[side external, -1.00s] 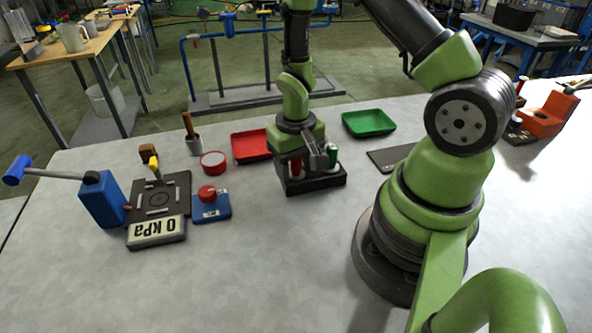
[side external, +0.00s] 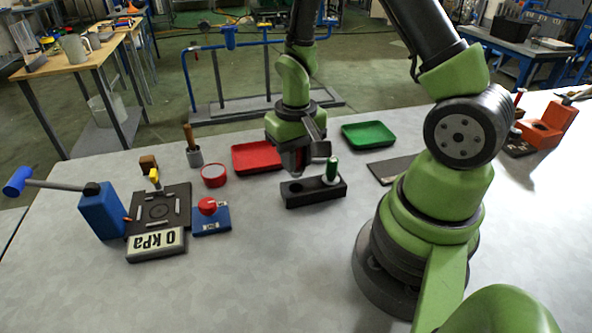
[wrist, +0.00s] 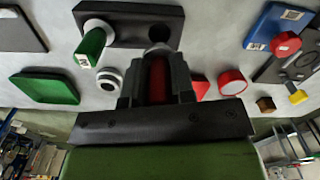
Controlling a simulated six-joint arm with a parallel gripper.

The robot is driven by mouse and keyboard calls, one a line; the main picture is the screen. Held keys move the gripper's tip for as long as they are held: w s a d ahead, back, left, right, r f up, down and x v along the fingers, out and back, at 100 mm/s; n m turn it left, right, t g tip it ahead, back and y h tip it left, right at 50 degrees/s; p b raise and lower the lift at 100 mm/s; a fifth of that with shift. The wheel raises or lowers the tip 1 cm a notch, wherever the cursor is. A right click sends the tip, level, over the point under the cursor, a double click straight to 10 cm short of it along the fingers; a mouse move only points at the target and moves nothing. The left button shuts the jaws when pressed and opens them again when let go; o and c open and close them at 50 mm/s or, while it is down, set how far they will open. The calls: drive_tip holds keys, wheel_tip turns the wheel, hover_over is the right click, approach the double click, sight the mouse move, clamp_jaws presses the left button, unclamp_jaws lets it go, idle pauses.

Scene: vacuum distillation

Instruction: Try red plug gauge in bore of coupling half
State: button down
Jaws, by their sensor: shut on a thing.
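My gripper (side external: 299,166) is shut on the red plug gauge (wrist: 158,80), which shows between the jaws in the wrist view and is mostly hidden in the side view. It is held above and behind the black two-hole block (side external: 301,196). The block's left hole is empty; the green plug gauge (side external: 332,170) stands in its right end. A light-and-dark ring-shaped part (wrist: 108,80) lies beside the jaws in the wrist view. It may be the coupling half; I cannot tell for sure. It is hidden in the side view.
A red tray (side external: 257,156) and a green tray (side external: 368,136) lie at the back. The front middle of the table is clear.

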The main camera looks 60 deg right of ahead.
drive_tip(key=r, duration=0.4)
drive_tip(key=shift+w+d+r, duration=0.15)
drive_tip(key=shift+d+r, duration=0.2)
drive_tip(key=w+d+f+m, duration=0.25)
drive_tip(key=d+m, duration=0.35)
drive_tip(key=d, duration=0.9)
drive_tip(key=shift+s+a+f, duration=0.1)
drive_tip(key=shift+s+f, duration=0.05)
drive_tip(key=shift+f, duration=0.8)
drive_tip(key=shift+s+a+f, duration=0.1)
drive_tip(key=shift+s+f, duration=0.1)
drive_tip(key=shift+f, duration=0.7)
drive_tip(key=shift+s+a+f, duration=0.1)
drive_tip(key=shift+s+f, duration=0.05)
drive_tip(key=shift+f, duration=0.8)
drive_tip(key=shift+f, duration=0.9)
drive_tip(key=shift+r, duration=0.2)
drive_tip(key=shift+r, duration=2.3)
